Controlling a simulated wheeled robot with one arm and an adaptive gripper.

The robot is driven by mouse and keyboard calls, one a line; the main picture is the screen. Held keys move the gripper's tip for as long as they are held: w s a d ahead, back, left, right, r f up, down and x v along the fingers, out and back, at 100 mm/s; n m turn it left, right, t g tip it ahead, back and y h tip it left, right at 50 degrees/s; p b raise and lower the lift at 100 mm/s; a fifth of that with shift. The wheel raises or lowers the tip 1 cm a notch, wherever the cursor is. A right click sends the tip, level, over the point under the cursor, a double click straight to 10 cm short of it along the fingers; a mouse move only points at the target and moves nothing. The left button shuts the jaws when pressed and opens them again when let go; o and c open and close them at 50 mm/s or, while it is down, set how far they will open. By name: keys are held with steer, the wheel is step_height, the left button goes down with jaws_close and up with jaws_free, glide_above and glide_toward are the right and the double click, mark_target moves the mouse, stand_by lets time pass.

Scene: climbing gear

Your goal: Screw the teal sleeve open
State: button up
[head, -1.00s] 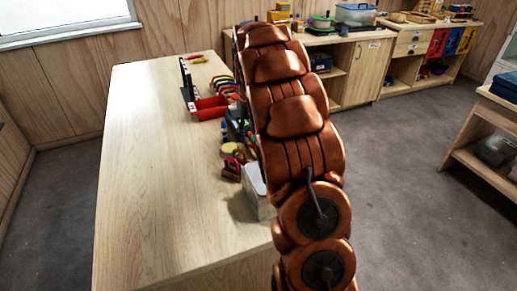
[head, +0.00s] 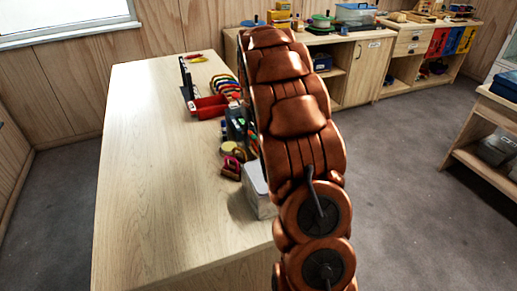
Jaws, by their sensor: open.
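I cannot pick out a teal sleeve in the head view. Small pink, red and yellow pieces of gear (head: 233,163) lie near the right edge of the wooden table (head: 150,190), close to my arm. They are too small to tell which has a sleeve. My copper-coloured arm rises through the middle of the view and hides part of the table's right side. My gripper does not show.
A red tray (head: 208,107) and a dark upright rack (head: 187,78) stand toward the table's far end. A pale grey bin (head: 258,190) is at the right edge beside my arm. The table's left and front are clear. Low cabinets (head: 358,72) line the back wall.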

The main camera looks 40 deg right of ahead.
steer(key=shift+a+f, duration=0.15)
steer(key=shift+f, duration=0.35)
steer(key=shift+w+a, duration=0.25)
steer(key=shift+a, duration=0.5)
stand_by(0.3)
steer(key=shift+r, duration=0.35)
steer(key=shift+r+p, duration=0.3)
steer(key=shift+r, duration=0.75)
steer(key=shift+d, duration=0.15)
steer(key=shift+s+d, duration=0.2)
steer(key=shift+d, duration=0.4)
